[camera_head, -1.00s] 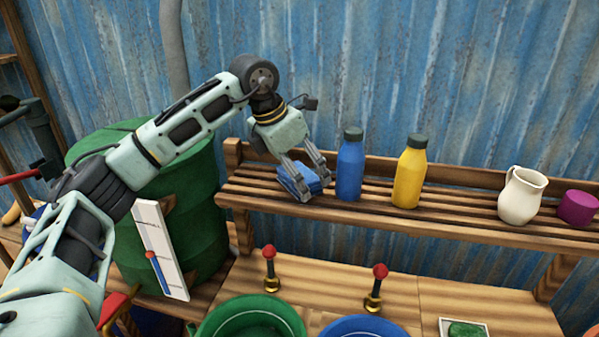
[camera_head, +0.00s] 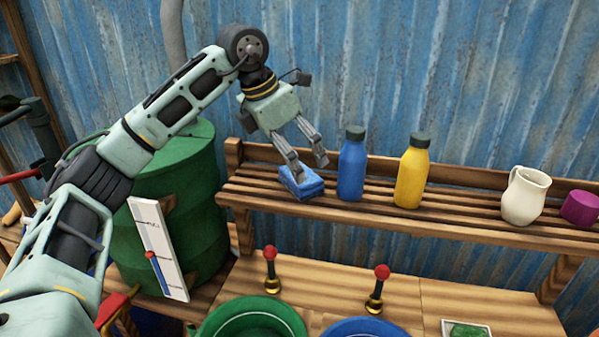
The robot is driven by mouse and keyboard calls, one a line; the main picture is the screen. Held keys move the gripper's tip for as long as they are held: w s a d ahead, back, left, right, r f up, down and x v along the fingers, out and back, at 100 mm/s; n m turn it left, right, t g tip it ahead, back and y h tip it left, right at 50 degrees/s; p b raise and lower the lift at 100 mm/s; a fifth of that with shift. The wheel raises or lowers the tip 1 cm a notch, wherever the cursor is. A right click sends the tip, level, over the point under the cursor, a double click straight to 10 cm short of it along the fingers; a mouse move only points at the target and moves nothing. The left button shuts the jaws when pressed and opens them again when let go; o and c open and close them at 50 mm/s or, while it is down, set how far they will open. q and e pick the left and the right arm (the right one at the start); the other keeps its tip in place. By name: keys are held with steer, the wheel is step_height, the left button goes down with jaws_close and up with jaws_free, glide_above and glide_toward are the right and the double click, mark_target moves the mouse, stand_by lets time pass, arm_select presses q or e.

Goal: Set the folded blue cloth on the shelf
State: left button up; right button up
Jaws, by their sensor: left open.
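The folded blue cloth (camera_head: 301,184) lies on the left end of the slatted wooden shelf (camera_head: 440,215), just left of the blue bottle. My left gripper (camera_head: 309,162) is open and empty, with its fingers pointing down just above the cloth. One finger is close over the cloth's left part, and I cannot tell whether it touches. My right gripper is not in view.
Below are red-knobbed levers (camera_head: 271,270) and green (camera_head: 250,325) and blue tubs. A green barrel (camera_head: 200,235) stands left.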

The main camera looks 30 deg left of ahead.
arm_select(q)
steer(key=v, duration=0.7)
stand_by(0.4)
